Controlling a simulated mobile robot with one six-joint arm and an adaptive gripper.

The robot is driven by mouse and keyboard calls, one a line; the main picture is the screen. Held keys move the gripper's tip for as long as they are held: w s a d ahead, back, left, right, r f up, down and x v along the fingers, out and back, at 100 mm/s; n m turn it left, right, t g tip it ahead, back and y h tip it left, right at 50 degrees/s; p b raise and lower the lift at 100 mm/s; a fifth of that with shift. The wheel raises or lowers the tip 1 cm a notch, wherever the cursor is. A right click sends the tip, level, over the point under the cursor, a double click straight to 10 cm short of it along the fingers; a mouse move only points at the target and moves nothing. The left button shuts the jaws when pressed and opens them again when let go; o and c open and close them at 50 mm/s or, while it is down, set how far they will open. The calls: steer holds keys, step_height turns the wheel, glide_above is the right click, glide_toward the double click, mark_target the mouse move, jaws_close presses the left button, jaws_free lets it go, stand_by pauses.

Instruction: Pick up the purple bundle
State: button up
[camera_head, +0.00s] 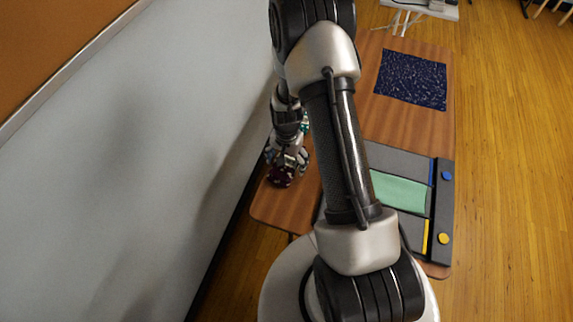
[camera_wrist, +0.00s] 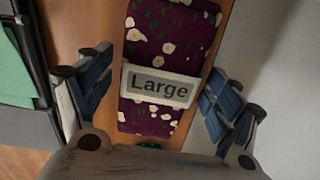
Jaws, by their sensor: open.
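The purple bundle is folded dark purple cloth with pale flowers and green leaves, wrapped by a grey band reading "Large". It lies on the wooden table between my gripper's fingers in the wrist view (camera_wrist: 150,118). In the head view only a small dark part of the bundle (camera_head: 281,177) shows below my gripper (camera_head: 285,163). My gripper is open in the wrist view (camera_wrist: 160,78), with one finger on each side of the bundle. Gaps show between the fingers and the cloth. The fingers' exact height over the table is hard to tell.
A pale wall (camera_head: 150,130) runs close along the left of the table (camera_head: 268,208). A dark grey tray (camera_head: 402,160) with green cloth (camera_head: 398,191) lies to the right. A navy speckled cloth (camera_head: 411,79) lies farther back. A small green thing (camera_head: 304,122) shows behind my gripper.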

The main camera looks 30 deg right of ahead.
steer(key=shift+r, duration=0.1)
steer(key=c, duration=1.2)
steer(key=shift+c, duration=0.3)
steer(key=shift+r, duration=0.15)
